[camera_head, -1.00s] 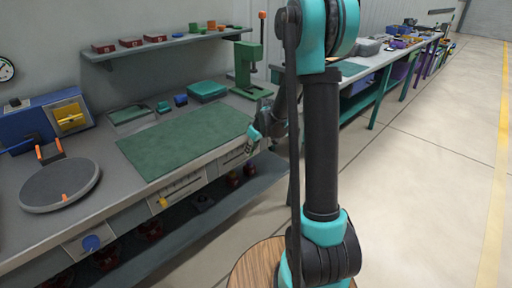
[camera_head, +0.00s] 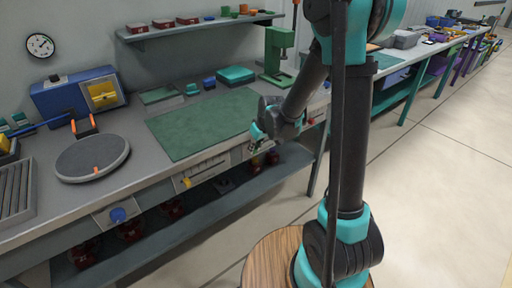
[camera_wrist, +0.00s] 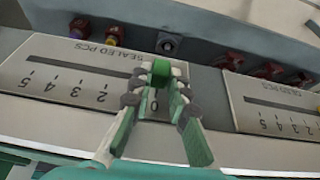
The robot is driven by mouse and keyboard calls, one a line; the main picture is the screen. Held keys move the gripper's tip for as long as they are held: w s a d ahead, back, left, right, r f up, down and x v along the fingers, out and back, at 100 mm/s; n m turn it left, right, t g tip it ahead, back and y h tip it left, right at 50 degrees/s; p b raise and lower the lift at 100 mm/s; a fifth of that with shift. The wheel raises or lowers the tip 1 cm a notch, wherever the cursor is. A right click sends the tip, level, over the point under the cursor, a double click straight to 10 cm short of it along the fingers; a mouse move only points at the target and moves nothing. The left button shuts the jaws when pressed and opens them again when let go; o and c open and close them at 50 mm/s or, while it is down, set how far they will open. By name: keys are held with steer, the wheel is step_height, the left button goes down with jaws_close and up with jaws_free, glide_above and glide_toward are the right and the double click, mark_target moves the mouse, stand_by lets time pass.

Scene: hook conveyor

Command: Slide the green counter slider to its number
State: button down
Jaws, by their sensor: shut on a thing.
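The green slider (camera_wrist: 160,70) is a small block on the front panel labelled SEALED PCS (camera_wrist: 70,80), which appears upside down in the wrist view. The panel's slot (camera_wrist: 75,66) runs left from the slider, over printed numbers from 5 at left to 0 at right. The slider stands at the 0 end. My gripper (camera_wrist: 158,82) is shut on the slider, with a fingertip on each side. In the head view my gripper (camera_head: 257,140) is at the bench's front edge, right of the green mat; the slider cannot be made out there.
A second numbered panel (camera_wrist: 275,105) lies to the right in the wrist view. Several red knobs (camera_wrist: 235,62) are beyond. In the head view, the green mat (camera_head: 205,120), a grey turntable (camera_head: 92,158), a yellow slider (camera_head: 187,183) and a lower shelf (camera_head: 190,222) are near.

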steer(key=c, duration=1.4)
jaws_free()
steer(key=shift+s+a, duration=0.15)
steer(key=shift+a, duration=0.1)
steer(key=shift+c, duration=0.2)
steer(key=v, duration=1.2)
steer(key=s+d+f+m+h, duration=0.1)
steer(key=s+d+f+m, duration=0.2)
steer(key=s+d, duration=0.4)
steer(key=s+d+f+m+h, duration=0.1)
steer(key=s+d+f+m, duration=0.3)
steer(key=s+d, duration=0.3)
steer(key=s+f, duration=0.1)
steer(key=s, duration=0.3)
steer(key=shift+s+d+f+h, duration=0.15)
steer(key=shift+d+f+h, duration=0.1)
steer(key=shift+d+h, duration=0.1)
